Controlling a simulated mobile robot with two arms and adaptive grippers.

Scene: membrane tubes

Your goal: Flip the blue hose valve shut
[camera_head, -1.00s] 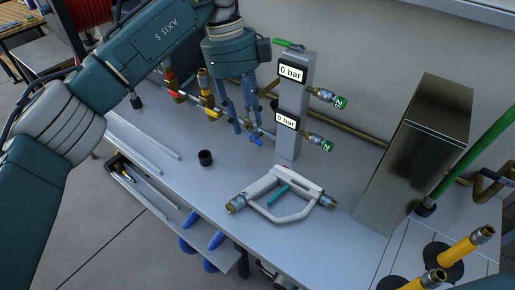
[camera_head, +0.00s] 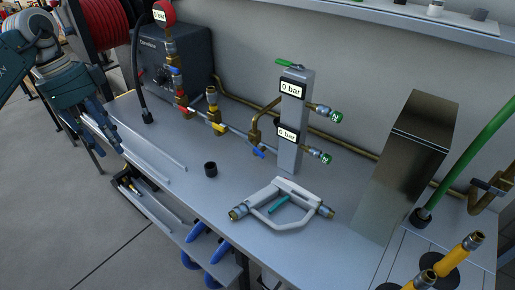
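A small blue valve handle (camera_head: 259,152) sits on the brass and grey pipe just left of the grey column (camera_head: 291,120). It points down and to the right. Another small blue handle (camera_head: 175,70) is on the upright pipe under the red gauge (camera_head: 164,13). I cannot tell from the picture which of them is the hose valve. My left gripper (camera_head: 100,145) is at the left, over the table's left edge, well away from both blue handles. Its fingers look spread and empty. My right gripper is out of view.
Red and yellow valves (camera_head: 213,110) stand along the pipe. Two displays on the column read 0 bar.

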